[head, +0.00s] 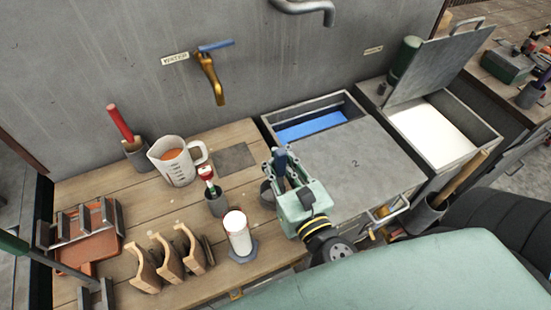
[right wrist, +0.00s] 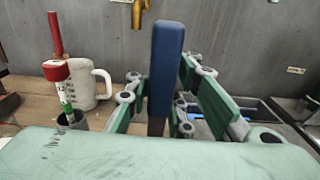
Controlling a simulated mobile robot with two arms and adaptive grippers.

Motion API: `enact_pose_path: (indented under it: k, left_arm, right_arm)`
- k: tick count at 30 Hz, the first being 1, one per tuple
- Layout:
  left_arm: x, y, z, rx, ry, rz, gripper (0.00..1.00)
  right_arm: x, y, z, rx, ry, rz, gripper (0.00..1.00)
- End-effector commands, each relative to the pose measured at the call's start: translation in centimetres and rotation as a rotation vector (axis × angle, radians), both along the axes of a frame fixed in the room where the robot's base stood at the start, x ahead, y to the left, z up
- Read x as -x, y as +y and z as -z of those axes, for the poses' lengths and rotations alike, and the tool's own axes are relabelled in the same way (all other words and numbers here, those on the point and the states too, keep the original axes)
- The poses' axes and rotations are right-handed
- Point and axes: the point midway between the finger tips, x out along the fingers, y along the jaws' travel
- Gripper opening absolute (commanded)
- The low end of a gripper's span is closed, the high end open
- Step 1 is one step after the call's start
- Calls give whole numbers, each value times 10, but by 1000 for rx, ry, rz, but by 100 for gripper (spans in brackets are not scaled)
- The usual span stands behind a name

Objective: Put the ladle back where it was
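My right gripper (head: 283,163) is over the right part of the wooden bench. Its fingers close around an upright tool with a dark blue handle (right wrist: 167,55) and a dark shaft, which I take to be the ladle. The handle also shows between the fingers in the head view (head: 282,158). The ladle's lower end is hidden behind my gripper. A small grey cup (head: 267,194) stands just left of my gripper, partly covered by it; I cannot tell whether the ladle is inside it. My left gripper is not in view.
On the bench (head: 160,215) stand a measuring jug (head: 172,168), a cup with a red-topped tool (head: 216,203), a white cylinder (head: 238,235) and wooden clamps (head: 168,258). Right are a bin with blue contents (head: 310,126), lid "2" (head: 355,165) and a white-filled bin (head: 435,135).

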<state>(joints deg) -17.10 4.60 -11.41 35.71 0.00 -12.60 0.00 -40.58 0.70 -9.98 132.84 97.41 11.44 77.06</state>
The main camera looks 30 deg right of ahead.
Motion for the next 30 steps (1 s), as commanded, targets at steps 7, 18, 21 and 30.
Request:
enact_pose_path:
  k: [7,18,21,30]
  left_arm:
    - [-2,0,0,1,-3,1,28]
    - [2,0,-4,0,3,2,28]
    - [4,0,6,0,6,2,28]
    - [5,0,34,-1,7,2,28]
  right_arm:
    - [0,0,0,0,0,0,34]
    - [0,0,-4,0,0,0,34]
    - [7,1,1,0,2,-1,34]
    - [47,3,2,2,4,0,34]
